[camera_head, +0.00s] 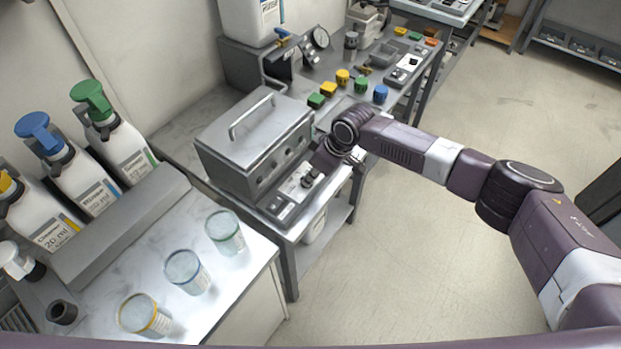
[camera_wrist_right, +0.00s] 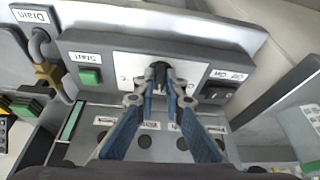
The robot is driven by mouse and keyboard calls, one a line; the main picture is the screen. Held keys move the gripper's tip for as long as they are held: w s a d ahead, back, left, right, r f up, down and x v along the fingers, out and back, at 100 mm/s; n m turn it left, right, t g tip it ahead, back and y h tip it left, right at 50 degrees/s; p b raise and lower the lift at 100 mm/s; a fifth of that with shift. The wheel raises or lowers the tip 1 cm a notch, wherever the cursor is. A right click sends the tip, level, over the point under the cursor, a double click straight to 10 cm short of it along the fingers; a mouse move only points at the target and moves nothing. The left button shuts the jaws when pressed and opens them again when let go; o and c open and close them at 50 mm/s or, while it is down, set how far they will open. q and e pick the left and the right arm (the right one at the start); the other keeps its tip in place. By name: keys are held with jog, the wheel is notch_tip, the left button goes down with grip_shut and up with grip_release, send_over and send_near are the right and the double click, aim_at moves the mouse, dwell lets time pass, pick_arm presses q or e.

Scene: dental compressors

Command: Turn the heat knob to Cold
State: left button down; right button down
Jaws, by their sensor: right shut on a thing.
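The heat knob (camera_wrist_right: 158,70) is a small black knob on a white label in the middle of the grey control panel (camera_wrist_right: 105,62) in the right wrist view. The fingertips of my right gripper (camera_wrist_right: 160,92) are shut on the knob, one on each side, and hide part of it and its scale. The label lettering is too covered to read the setting. In the head view my right gripper (camera_head: 318,172) reaches down to the front panel of the grey metal bath (camera_head: 250,140). My left gripper is not in view.
A green Start button (camera_wrist_right: 90,77) and a black On/Off switch (camera_wrist_right: 219,90) flank the knob. A Drain valve (camera_wrist_right: 45,72) sits beside the panel. In the head view, three cups (camera_head: 187,271) and pump bottles (camera_head: 120,145) stand at left. The floor at right is clear.

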jog(key=n+g+b, duration=0.1)
jog(key=n+b, duration=0.1)
jog(key=b, duration=0.1)
jog(key=n+g+b, duration=0.1)
jog(key=n+b, duration=0.2)
jog(key=b, duration=0.1)
jog(key=w+n+g+b, duration=0.1)
jog(key=n+b, duration=0.2)
jog(key=b, duration=0.1)
jog(key=shift+f+y, duration=0.3)
jog(key=shift+r+n+g+b, duration=0.25)
jog(key=shift+n+g+b, duration=0.25)
jog(key=shift+n+b, duration=1.1)
jog(key=shift+d, duration=0.1)
jog(key=c, duration=2)
grip_release()
jog(key=v, duration=1.2)
jog(key=shift+w+r, duration=0.1)
